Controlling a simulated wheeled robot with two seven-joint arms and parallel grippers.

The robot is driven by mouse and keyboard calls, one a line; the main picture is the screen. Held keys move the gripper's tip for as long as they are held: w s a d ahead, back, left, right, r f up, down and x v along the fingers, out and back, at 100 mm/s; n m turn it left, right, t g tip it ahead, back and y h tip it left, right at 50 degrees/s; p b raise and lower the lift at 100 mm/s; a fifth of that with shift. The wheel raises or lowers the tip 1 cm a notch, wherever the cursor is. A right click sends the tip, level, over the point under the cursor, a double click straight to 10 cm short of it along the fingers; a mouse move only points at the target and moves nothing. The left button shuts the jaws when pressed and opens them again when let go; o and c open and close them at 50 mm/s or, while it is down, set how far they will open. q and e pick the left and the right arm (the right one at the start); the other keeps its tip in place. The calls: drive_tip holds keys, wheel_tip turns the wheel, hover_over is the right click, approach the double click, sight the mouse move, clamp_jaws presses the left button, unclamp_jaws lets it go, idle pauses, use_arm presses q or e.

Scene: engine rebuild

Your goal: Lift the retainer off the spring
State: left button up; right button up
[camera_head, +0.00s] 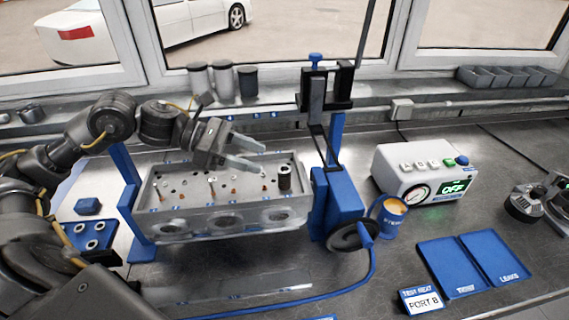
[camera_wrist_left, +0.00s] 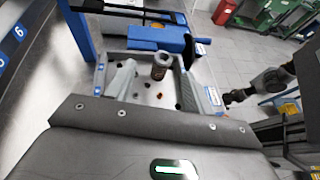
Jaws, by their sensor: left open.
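The cylinder head (camera_head: 165,226) is a grey metal block held in a blue stand on the bench. Near the right end of its top stands a dark spring (camera_head: 284,183), upright, with the round retainer (camera_head: 284,168) on top. Both also show in the left wrist view, the spring (camera_wrist_left: 159,73) below the retainer's ring (camera_wrist_left: 164,58). My left gripper (camera_head: 258,155) is open and empty, its fingers just left of and above the spring. In the left wrist view the spring shows between the two fingers, and no contact is visible. A dark arm, probably my right, shows there, its jaws unclear.
A blue-and-black clamp post (camera_head: 337,205) stands close right of the head. Beyond it are a tester box (camera_head: 425,172), an orange-topped blue cup (camera_head: 388,215) and blue trays (camera_head: 452,267). Dark cylinders (camera_head: 222,82) stand behind. A blue hose (camera_head: 374,262) crosses the front bench.

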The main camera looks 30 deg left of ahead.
sight(289, 170)
use_arm(q)
drive_tip(key=shift+s+p+x, duration=0.15)
drive_tip(key=shift+p+x, duration=0.8)
drive_tip(key=shift+x, duration=0.2)
drive_tip(key=shift+s+p+x, duration=0.15)
drive_tip(key=shift+p+x, duration=0.8)
drive_tip(key=shift+x, duration=0.2)
drive_tip(key=shift+w+d+f, duration=0.15)
drive_tip(key=shift+d+f, duration=0.15)
drive_tip(key=shift+d, duration=0.15)
drive_tip(key=shift+c, duration=1)
drive_tip(key=c, duration=0.8)
drive_tip(key=shift+c, duration=0.2)
drive_tip(key=shift+r, duration=0.1)
